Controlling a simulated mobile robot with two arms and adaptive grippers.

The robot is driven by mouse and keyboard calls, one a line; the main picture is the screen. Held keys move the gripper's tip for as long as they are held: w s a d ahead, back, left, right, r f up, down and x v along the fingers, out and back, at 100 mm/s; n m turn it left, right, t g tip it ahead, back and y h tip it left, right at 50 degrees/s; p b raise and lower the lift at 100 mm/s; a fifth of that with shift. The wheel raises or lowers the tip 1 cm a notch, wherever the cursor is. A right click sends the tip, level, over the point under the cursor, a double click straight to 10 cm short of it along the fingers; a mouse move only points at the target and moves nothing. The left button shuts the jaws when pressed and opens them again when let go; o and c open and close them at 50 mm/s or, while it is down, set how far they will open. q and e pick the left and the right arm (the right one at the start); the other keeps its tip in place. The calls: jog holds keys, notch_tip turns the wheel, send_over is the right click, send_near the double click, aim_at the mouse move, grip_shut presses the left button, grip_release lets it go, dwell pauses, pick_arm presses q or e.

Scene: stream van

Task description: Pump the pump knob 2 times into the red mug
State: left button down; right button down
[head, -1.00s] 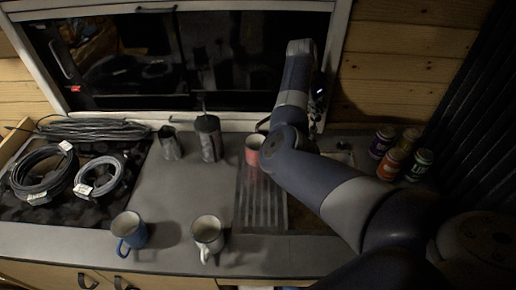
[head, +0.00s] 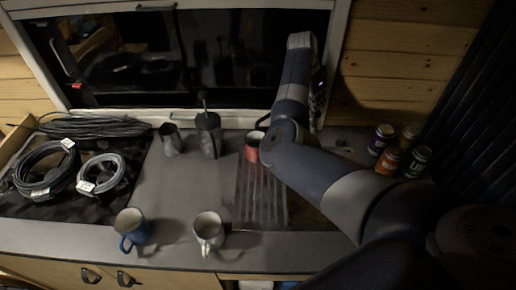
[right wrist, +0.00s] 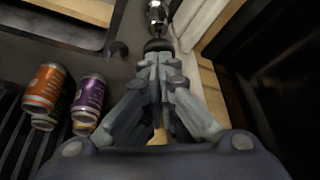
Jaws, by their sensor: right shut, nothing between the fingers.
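The red mug (head: 252,152) stands on the counter in the head view, at the back end of the ridged drainer and partly behind my right arm. In the right wrist view a dark rounded knob with a chrome part (right wrist: 156,14) sits just beyond my right gripper (right wrist: 158,52); it looks like the pump knob. The fingers are shut and empty, with their tips at or very near the dark knob; I cannot tell if they touch it. In the head view the arm hides the fingertips and the pump. My left gripper is out of view.
A dark canister with an upright rod (head: 208,140) and a metal jug (head: 170,141) stand left of the red mug. A blue mug (head: 131,230) and a white mug (head: 208,231) stand near the front edge. Several cans (head: 416,162) stand right; cable coils (head: 46,170) lie left.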

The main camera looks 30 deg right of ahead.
jog(key=shift+f+b, duration=0.95)
jog(key=shift+f, duration=1.4)
jog(key=shift+r, duration=0.15)
jog(key=shift+r+p, duration=2.1)
jog(key=shift+r, duration=0.15)
notch_tip(320, 180, up, 4)
jog(key=p, duration=0.3)
jog(key=shift+p, duration=0.3)
jog(key=shift+r+p, duration=0.3)
jog(key=shift+r, duration=0.7)
